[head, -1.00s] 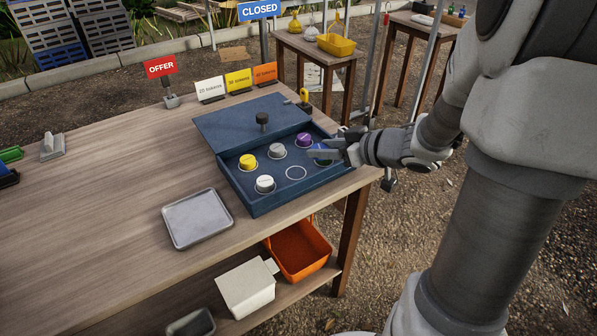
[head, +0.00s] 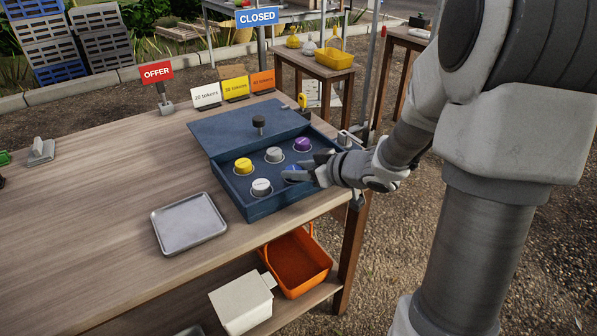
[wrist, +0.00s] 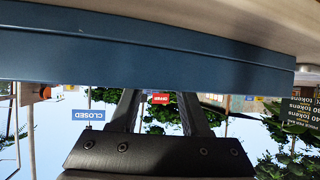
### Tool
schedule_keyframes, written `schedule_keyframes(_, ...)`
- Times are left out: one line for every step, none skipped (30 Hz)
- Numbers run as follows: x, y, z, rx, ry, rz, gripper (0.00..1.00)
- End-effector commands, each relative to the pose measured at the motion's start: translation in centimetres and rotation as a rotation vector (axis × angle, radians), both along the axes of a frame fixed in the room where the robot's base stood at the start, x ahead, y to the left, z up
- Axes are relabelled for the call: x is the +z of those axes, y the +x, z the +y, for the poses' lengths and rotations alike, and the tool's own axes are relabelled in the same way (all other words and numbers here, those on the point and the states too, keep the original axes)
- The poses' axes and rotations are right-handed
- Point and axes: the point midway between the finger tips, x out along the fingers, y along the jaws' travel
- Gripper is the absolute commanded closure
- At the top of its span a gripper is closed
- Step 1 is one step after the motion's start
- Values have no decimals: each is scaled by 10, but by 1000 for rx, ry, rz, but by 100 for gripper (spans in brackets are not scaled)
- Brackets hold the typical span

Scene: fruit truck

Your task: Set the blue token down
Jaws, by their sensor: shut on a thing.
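The blue token (head: 292,175) is between the fingertips of my gripper (head: 296,172), over the front part of the blue box (head: 229,196). The empty ring seen there earlier is now covered by the token and fingers. I cannot tell whether the token touches the box floor. In the wrist view, the dark fingers of my gripper (wrist: 160,108) reach behind the box wall (wrist: 150,62), which hides the fingertips and the token. In the box, a yellow token (head: 243,166), a grey token (head: 274,155), a purple token (head: 302,144) and a white token (head: 261,187) sit apart.
An empty metal tray (head: 189,223) lies left of the box on the wooden table (head: 110,190). The box's lid with a dark knob (head: 259,122) is behind the tokens. Price cards (head: 236,88) stand at the back. An orange basket (head: 297,262) is on the shelf below.

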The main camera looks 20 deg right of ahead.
Motion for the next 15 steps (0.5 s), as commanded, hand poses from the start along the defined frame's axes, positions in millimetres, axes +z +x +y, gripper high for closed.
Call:
schedule_keyframes(0,0,0,0,0,0,100)
schedule_keyframes(0,0,0,0,0,0,100)
schedule_keyframes(-2,0,0,0,0,0,100)
schedule_keyframes(-3,0,0,0,0,0,100)
schedule_keyframes(-4,0,0,0,0,0,100)
schedule_keyframes(-3,0,0,0,0,0,48)
schedule_keyframes(-3,0,0,0,0,0,43)
schedule_keyframes(-3,0,0,0,0,0,38)
schedule_keyframes(-3,0,0,0,0,0,31)
schedule_keyframes(-3,0,0,0,0,0,25)
schedule_keyframes(-3,0,0,0,0,0,24)
schedule_keyframes(-3,0,0,0,-1,1,24)
schedule_keyframes(-3,0,0,0,-1,1,24)
schedule_keyframes(-3,0,0,0,-1,1,24)
schedule_keyframes(-3,0,0,0,-1,1,24)
